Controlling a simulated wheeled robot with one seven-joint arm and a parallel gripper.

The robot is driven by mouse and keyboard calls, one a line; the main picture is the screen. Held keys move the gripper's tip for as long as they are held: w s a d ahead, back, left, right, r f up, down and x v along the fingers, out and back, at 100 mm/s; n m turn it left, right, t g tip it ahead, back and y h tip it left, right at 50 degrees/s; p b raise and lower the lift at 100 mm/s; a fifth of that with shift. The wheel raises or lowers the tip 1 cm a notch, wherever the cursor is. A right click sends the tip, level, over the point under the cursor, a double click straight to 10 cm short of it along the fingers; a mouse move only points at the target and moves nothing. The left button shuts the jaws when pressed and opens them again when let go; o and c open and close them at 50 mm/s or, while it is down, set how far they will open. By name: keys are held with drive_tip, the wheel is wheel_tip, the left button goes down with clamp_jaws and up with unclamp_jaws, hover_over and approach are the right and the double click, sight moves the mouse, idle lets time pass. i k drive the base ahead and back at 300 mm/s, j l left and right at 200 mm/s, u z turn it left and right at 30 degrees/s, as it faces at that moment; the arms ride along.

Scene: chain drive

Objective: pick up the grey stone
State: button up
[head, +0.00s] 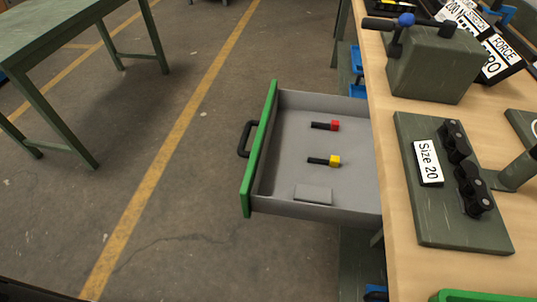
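A flat grey rectangular block (313,194), which looks like the grey stone, lies in the open drawer (283,165) near its front corner, at the lower side in the head view. Its colour is close to that of the drawer floor. It lies apart from the two small tools in the drawer. My gripper is not in view, so I cannot see whether it is open or shut.
A red-ended black piece (325,125) and a yellow-ended one (324,161) lie in the drawer. The drawer's green front with a black handle (245,139) sticks out from the workbench (395,200).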

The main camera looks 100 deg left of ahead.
sight(303, 193)
drive_tip(key=u, duration=1.7)
drive_tip(key=j+z, duration=0.2)
drive_tip(key=z, duration=0.15)
drive_tip(key=j+z, duration=0.5)
drive_tip(key=j, duration=0.5)
drive_tip(key=k+j+z, duration=0.15)
drive_tip(key=j, duration=0.5)
drive_tip(key=j+z, duration=0.2)
drive_tip(key=j, duration=0.5)
drive_tip(key=k+j, duration=0.1)
drive_tip(key=j, duration=0.15)
drive_tip(key=k+j, duration=0.15)
drive_tip(key=j, duration=0.15)
drive_tip(key=k+j+u, duration=0.1)
drive_tip(key=j, duration=0.15)
drive_tip(key=i+j+z, duration=0.1)
drive_tip(key=i+j, duration=0.05)
drive_tip(key=j, duration=0.05)
